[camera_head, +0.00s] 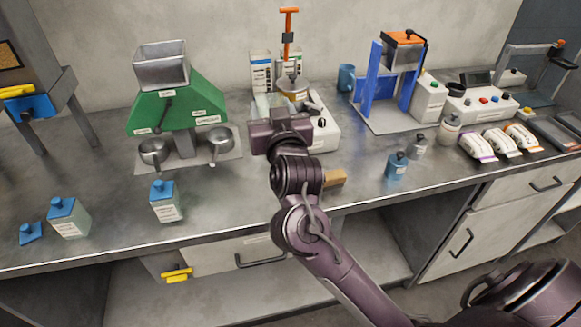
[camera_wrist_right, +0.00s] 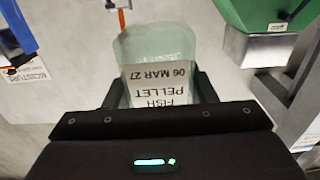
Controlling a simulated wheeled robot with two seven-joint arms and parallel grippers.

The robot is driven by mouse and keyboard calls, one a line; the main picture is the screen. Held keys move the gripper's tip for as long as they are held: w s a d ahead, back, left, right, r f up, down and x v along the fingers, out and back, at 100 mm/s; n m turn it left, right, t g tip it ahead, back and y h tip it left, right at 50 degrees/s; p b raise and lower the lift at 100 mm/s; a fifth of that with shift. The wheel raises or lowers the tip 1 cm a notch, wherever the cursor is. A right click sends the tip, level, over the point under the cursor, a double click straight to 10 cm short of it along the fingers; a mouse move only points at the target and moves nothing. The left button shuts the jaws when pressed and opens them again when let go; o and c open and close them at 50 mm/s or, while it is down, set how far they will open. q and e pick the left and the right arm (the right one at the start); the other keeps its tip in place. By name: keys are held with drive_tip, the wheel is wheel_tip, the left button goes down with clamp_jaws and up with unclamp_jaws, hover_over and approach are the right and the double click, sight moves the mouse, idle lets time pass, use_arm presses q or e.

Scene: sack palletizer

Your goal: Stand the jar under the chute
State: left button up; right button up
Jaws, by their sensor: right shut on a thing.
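My right gripper (camera_head: 268,118) is over the middle of the bench and shut on a pale translucent jar (camera_head: 262,103). In the right wrist view the jar (camera_wrist_right: 155,45) sits between the two fingers, its label reading "FISH PELLET" and "06 MAR 27" upside down. The gripper hides much of the jar in the head view, and its base is hard to see. A grey machine (camera_head: 32,55) with a yellow handle and a blue outlet part (camera_head: 32,107) stands at the far left; I cannot tell for certain that it is the chute. My left gripper is out of view.
A green divider (camera_head: 165,105) with a hopper and pans stands left of the jar. Blue-capped bottles (camera_head: 68,218) (camera_head: 164,202) and a loose blue cap (camera_head: 31,233) are near the front left. A mixer (camera_head: 318,125) is behind my gripper. A tan block (camera_head: 335,178) lies beside my arm.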

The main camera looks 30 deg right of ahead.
wheel_tip(320, 180, down, 17)
drive_tip(key=shift+f, duration=0.15)
idle(0.4)
drive_tip(key=shift+f, duration=0.15)
drive_tip(key=o, duration=1.2)
